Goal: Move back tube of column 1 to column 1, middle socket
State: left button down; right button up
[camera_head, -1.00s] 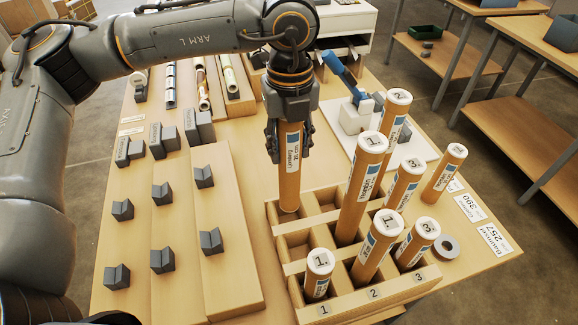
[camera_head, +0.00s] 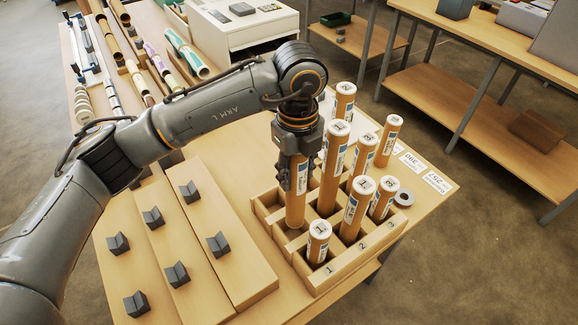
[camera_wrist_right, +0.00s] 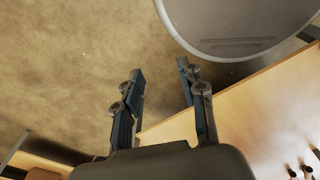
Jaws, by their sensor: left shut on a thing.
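My left gripper (camera_head: 297,180) is shut on a brown tube (camera_head: 297,205) with a white and blue label. The tube hangs nearly upright over column 1 of the wooden rack (camera_head: 345,268), behind the front tube of that column (camera_head: 318,242). Its lower end shows near the back and middle sockets; I cannot tell whether it is inside a socket or just above. My right gripper (camera_wrist_right: 162,88), in the right wrist view, is open and empty, away from the rack.
Several capped tubes stand close on the right, including a tall one (camera_head: 333,170) in column 2. A grey tape roll (camera_head: 403,198) lies right of the rack. Boards with grey V-blocks (camera_head: 218,243) lie to the left. A white drawer unit (camera_head: 245,30) stands behind.

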aim_at(295, 197)
pick_arm(q)
notch_tip(295, 197, down, 3)
jog(key=shift+s+a+f+b, duration=0.1)
jog(key=shift+s+b, duration=0.05)
jog(key=shift+b, duration=0.6)
notch_tip(295, 197, down, 3)
jog(key=shift+r+b, duration=0.1)
jog(key=shift+b, duration=0.6)
jog(key=shift+f, duration=0.4)
jog(key=shift+f+b, duration=0.35)
jog(key=shift+f, duration=0.05)
pick_arm(e)
jog(key=f, duration=0.4)
jog(key=shift+s+a, duration=0.2)
pick_arm(q)
jog(key=shift+f, duration=0.1)
